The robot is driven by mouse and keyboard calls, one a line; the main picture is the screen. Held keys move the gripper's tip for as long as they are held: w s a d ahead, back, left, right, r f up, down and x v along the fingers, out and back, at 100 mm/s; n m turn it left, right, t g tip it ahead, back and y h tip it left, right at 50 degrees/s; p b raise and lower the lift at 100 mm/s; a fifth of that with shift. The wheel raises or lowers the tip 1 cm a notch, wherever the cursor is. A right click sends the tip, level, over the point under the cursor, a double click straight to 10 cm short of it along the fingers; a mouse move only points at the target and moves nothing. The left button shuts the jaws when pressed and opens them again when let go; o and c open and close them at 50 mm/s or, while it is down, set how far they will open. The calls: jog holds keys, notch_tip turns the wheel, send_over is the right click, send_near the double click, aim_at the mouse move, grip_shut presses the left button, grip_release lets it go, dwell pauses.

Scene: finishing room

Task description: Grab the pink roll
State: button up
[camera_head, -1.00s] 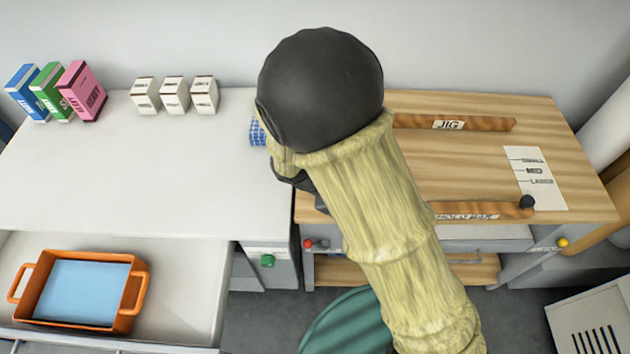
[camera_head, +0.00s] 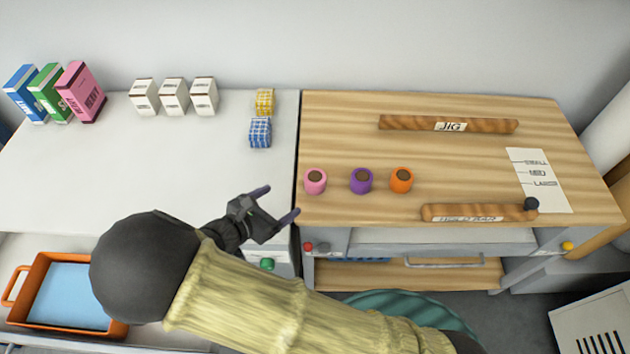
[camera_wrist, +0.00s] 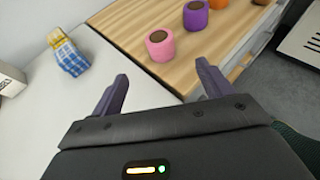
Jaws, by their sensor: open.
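The pink roll (camera_head: 315,181) stands upright near the left edge of the wooden bench top, with a brown core showing on top. It also shows in the wrist view (camera_wrist: 160,45), beyond my gripper's fingers and apart from them. My gripper (camera_head: 279,203) is open and empty, over the right edge of the white counter, a little left of and nearer than the pink roll. In the wrist view its two fingers (camera_wrist: 162,90) are spread wide with nothing between them but the counter and bench edge.
A purple roll (camera_head: 361,181) and an orange roll (camera_head: 401,180) stand right of the pink one. Blue (camera_head: 260,133) and yellow (camera_head: 265,102) checked packs stand on the white counter (camera_head: 200,160). The JIG bar (camera_head: 400,123) and another wooden bar (camera_head: 470,212) lie on the wooden bench (camera_head: 350,120).

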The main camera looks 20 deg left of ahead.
aim_at(308, 184)
jog(key=p+x, duration=0.1)
jog(key=x, duration=1.1)
jog(key=shift+p+x, duration=0.75)
jog(key=shift+x, duration=1.9)
jog(key=shift+r, duration=0.2)
jog(key=c, duration=1.1)
notch_tip(308, 184, up, 10)
jog(key=shift+b, duration=0.4)
